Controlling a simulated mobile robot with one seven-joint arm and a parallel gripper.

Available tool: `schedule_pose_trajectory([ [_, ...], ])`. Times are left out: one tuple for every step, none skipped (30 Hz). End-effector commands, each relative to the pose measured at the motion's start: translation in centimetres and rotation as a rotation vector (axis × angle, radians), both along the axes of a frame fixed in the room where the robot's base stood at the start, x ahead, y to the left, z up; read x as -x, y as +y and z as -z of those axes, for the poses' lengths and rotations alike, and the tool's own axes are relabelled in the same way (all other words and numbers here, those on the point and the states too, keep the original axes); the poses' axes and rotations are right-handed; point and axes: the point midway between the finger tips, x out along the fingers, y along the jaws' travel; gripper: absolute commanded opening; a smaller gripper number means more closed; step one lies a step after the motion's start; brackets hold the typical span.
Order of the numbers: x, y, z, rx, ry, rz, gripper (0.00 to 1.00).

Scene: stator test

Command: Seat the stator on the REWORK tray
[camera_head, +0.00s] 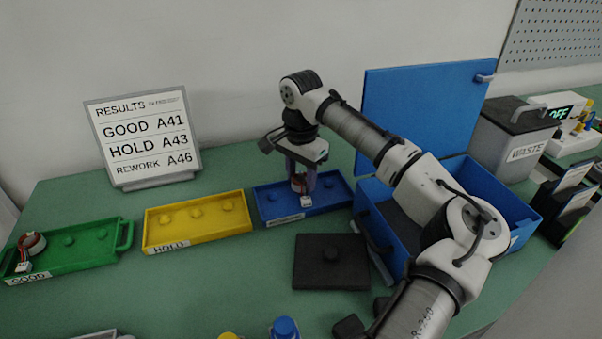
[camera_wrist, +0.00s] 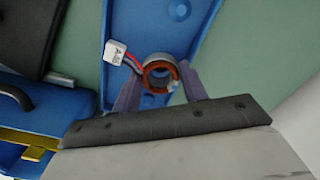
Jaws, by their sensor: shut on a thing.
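The stator (camera_wrist: 158,73), a ring with copper-coloured windings, red and dark wires and a white tag (camera_wrist: 118,53), is between the two purple fingers of my gripper (camera_wrist: 160,84). In the head view, my gripper (camera_head: 301,178) points down over the blue tray (camera_head: 334,191), shut on the stator (camera_head: 298,184) with its tag hanging at the tray's front side. The tray's front label is too small to read surely. The tray (camera_wrist: 136,30) lies beneath the stator in the wrist view. I cannot tell whether the stator touches the tray or sits around a peg.
A yellow HOLD tray (camera_head: 170,219) and a green GOOD tray (camera_head: 95,238) holding another stator (camera_head: 31,246) stand to the left. A results board (camera_head: 146,138) reads REWORK A46. A black pad (camera_head: 331,262) lies in front; an open blue box (camera_head: 378,222) stands close right.

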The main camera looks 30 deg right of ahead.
Motion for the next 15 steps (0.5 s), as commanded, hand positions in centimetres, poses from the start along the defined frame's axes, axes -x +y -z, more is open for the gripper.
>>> schedule_pose_trajectory([
  [0.0,0.0,-0.04,0.0,0.0,0.0,0.17],
  [0.0,0.01,-0.04,0.0,0.0,0.0,0.17],
  [0.0,0.0,-0.04,0.0,0.0,0.0,0.17],
  [0.0,0.01,-0.04,0.0,0.0,0.0,0.17],
  [0.0,0.01,-0.04,0.0,0.0,0.0,0.17],
  [0.0,0.01,-0.03,0.0,0.0,0.0,0.17],
  [0.01,0.02,0.0,-0.001,0.0,0.0,0.17],
  [0.01,0.02,0.03,-0.001,0.0,0.0,0.17],
  [0.01,0.03,0.09,-0.002,0.0,0.0,0.17],
  [0.01,0.04,0.14,-0.003,0.0,-0.001,0.17],
  [0.01,0.05,0.19,-0.003,0.0,-0.001,0.17],
  [0.03,0.04,0.27,-0.003,0.001,-0.001,0.17],
  [0.04,0.03,0.33,-0.002,0.001,0.0,0.17],
  [0.04,0.02,0.4,-0.002,0.001,0.0,0.17],
  [0.05,0.02,0.47,-0.002,0.001,0.0,0.17],
])
